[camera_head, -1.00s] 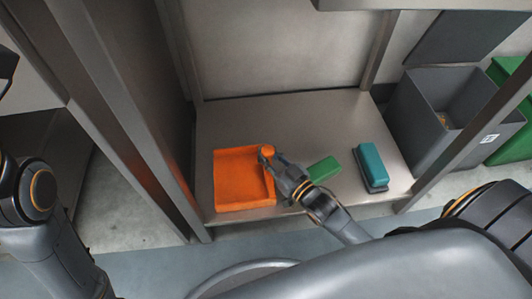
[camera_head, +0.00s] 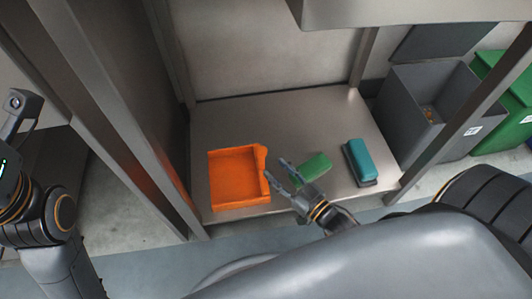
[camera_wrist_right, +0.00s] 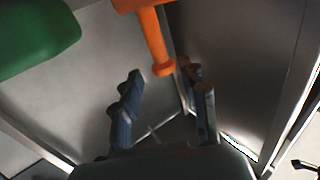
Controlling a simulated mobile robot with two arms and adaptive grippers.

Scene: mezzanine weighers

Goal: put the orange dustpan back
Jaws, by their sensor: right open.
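The orange dustpan (camera_head: 237,178) lies flat on the left part of the low metal shelf (camera_head: 285,122). Its handle shows in the right wrist view (camera_wrist_right: 156,50), pointing towards the gap between my fingers. My right gripper (camera_head: 276,168) is open and empty, just right of the dustpan and apart from it in the head view. The fingers also show in the right wrist view (camera_wrist_right: 165,98), spread on both sides below the handle's end. At the left edge of the head view part of my left arm shows; its fingers cannot be made out.
A green block-like item (camera_head: 314,166) lies right of my right gripper. A teal brush-like item (camera_head: 360,161) lies further right on the shelf. Metal posts (camera_head: 168,150) frame the shelf. A grey bin (camera_head: 425,105) and a green bin (camera_head: 506,85) stand to the right. The shelf's back is clear.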

